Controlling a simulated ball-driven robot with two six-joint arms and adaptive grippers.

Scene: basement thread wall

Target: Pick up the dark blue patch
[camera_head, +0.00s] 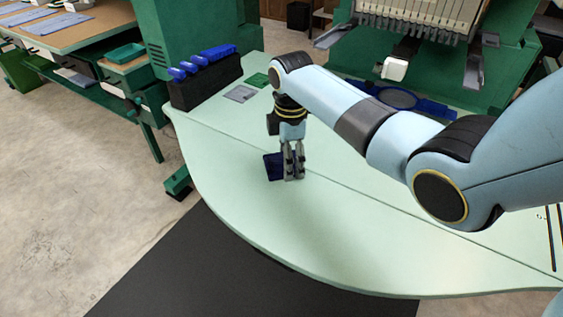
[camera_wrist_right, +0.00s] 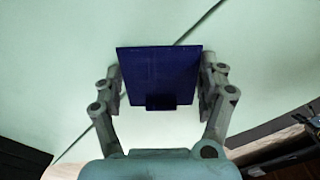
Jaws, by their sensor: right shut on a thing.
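The dark blue patch (camera_head: 271,166) is a flat square at my right gripper (camera_head: 293,174), above or on the pale green table. In the right wrist view the patch (camera_wrist_right: 158,72) lies between the two fingers of the right gripper (camera_wrist_right: 160,90), with a small darker tab facing me. The fingers touch or nearly touch its left and right sides, and the gripper is shut on it. In the head view the fingers hide part of the patch. I cannot tell whether it is clear of the table. My left gripper is not in view.
The pale green table (camera_head: 230,215) is mostly bare in front. A black rack with blue items (camera_head: 205,85) stands at its back left, beside a grey patch (camera_head: 240,93) and a green patch (camera_head: 258,80). A green embroidery machine (camera_head: 440,65) stands at the back, with a blue hoop (camera_head: 395,97).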

